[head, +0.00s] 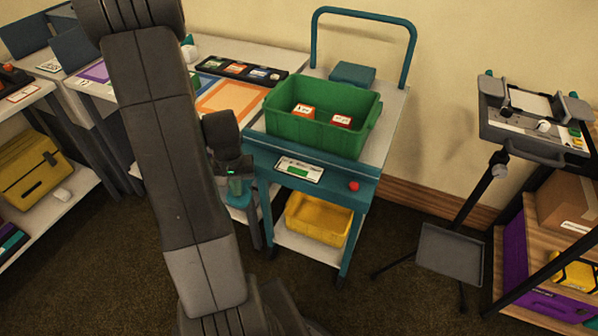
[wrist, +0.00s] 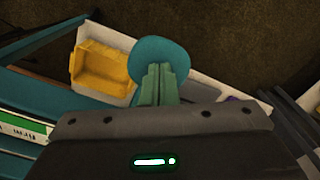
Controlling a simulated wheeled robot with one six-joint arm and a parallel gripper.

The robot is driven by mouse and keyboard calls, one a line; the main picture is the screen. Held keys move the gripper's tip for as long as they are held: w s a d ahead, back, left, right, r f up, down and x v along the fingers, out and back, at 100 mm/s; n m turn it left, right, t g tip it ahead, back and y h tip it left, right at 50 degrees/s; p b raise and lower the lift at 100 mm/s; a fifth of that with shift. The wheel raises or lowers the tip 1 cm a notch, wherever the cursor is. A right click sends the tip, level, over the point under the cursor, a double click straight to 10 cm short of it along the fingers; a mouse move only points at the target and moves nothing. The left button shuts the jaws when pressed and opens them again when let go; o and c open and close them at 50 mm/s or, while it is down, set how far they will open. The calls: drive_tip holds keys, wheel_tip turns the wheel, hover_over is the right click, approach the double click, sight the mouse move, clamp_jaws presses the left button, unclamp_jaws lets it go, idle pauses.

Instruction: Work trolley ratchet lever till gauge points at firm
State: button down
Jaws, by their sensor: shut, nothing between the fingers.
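The teal trolley (head: 320,182) stands in the middle of the head view. Its gauge (head: 299,170) is a white plate with a green patch on the front; the plate's edge also shows in the wrist view (wrist: 25,128). I cannot read its words or pointer. A teal round-ended piece (wrist: 155,55), seemingly the ratchet lever's paddle, lies just beyond my fingertips in the wrist view. My gripper (wrist: 160,72) is shut and empty, its fingers overlapping that paddle in the picture. I cannot tell whether they touch. In the head view my gripper (head: 236,187) is at the trolley's left front corner.
A green crate (head: 322,141) with boxes sits on the trolley top. A red knob (head: 353,186) is on its front rail. A yellow bin (head: 318,218) is on the lower shelf. A stand (head: 450,253) and shelving are right, a table with trays left. Front floor is clear.

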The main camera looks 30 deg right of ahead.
drive_tip(key=shift+s+f+b, duration=0.1)
drive_tip(key=shift+f+b, duration=0.6)
drive_tip(key=shift+f, duration=0.35)
wheel_tip(320, 180, up, 9)
drive_tip(key=p, duration=0.7)
drive_tip(key=shift+r, duration=0.15)
idle(0.6)
